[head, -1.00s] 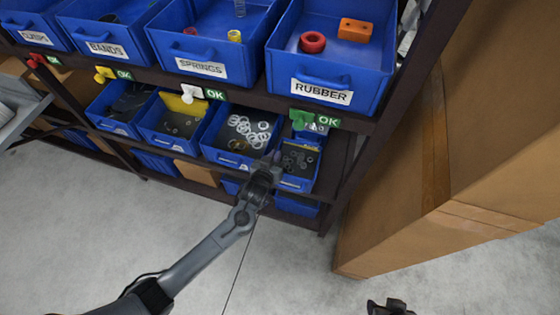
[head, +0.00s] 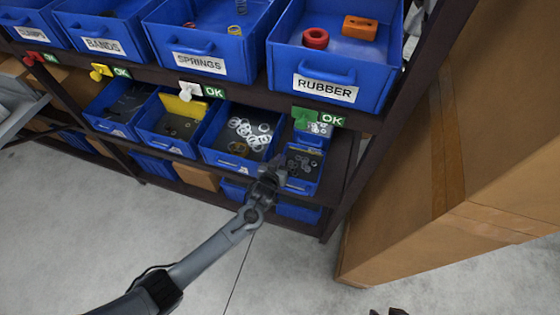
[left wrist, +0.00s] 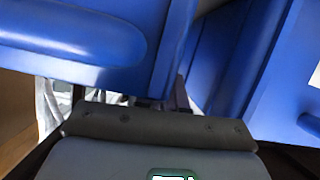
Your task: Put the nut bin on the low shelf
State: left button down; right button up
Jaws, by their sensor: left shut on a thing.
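The nut bin (head: 304,187) is a small blue bin with dark nuts inside, at the right end of the lower bin row in the head view. It sits level with the low shelf (head: 339,166), at its front; whether it rests on the board I cannot tell. My left gripper (head: 277,175) is shut on the bin's left front side; the fingertips are partly hidden. In the left wrist view, blue bin walls (left wrist: 75,45) fill the top, close to the gripper; I cannot tell which bin each belongs to. My right gripper (head: 389,312) barely shows at the bottom edge.
A blue washer bin (head: 215,156) stands just left of the nut bin. Another small blue bin (head: 308,138) is behind it. The RUBBER bin (head: 365,98) overhangs above. A dark shelf post and a tall cardboard box (head: 430,200) bound the right side.

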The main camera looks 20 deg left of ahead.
pick_arm(q)
jog(key=shift+f, duration=0.1)
jog(key=c, duration=1.2)
grip_release()
jog(key=shift+r, duration=0.2)
jog(key=s+a+r+m+g+p, duration=0.1)
jog(key=s+r+g, duration=0.2)
jog(key=s, duration=0.9)
jog(key=s+a+r+m+g+p, duration=0.1)
jog(key=s+r+g+p, duration=0.1)
jog(key=s, duration=1)
jog(key=s+a+r+m+g+h+p, duration=0.1)
jog(key=s+r+g, duration=0.4)
jog(key=s, duration=0.7)
jog(key=shift+s+r+m, duration=0.3)
jog(key=shift+s+r, duration=0.05)
jog(key=shift+r, duration=0.25)
